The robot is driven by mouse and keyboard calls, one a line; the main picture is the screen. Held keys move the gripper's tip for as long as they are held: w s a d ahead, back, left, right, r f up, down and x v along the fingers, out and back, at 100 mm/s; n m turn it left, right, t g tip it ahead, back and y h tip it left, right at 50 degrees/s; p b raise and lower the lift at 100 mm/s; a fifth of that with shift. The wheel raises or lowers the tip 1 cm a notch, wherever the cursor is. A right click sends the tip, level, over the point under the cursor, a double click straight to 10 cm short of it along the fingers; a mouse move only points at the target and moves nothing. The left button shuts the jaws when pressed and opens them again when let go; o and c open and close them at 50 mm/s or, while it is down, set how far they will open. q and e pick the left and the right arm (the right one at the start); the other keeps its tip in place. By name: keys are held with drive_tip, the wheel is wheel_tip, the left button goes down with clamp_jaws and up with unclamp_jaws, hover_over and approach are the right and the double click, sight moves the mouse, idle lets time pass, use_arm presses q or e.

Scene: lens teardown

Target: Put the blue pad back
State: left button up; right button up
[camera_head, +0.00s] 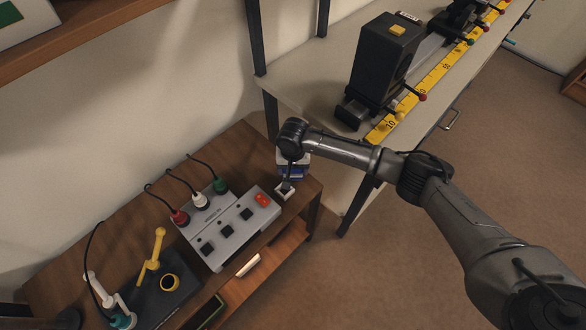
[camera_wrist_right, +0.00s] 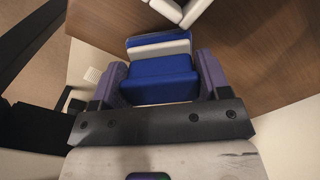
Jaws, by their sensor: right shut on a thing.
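The blue pad (camera_wrist_right: 160,78) is a blue block with a white band and another blue strip along its far side. My right gripper (camera_wrist_right: 163,85) is shut on it, with a purple-grey finger on each side. In the head view the blue pad (camera_head: 291,175) shows as a small blue patch under my right wrist, partly hidden by the gripper. It is over the right end of the wooden bench (camera_head: 250,150). A white angular holder (camera_head: 284,192) is just below it in the picture; the holder also shows in the wrist view (camera_wrist_right: 182,10). I cannot tell whether pad and holder touch. My left gripper is out of view.
A grey box with black buttons and a red switch (camera_head: 262,199) stands left of the pad, with red, white and green cabled plugs behind it. A yellow-handled device (camera_head: 152,262) is farther left. A pale table (camera_head: 310,90) with a black rail machine stands at upper right.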

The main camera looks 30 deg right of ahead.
drive_tip(key=shift+w, duration=0.1)
drive_tip(key=o, duration=0.9)
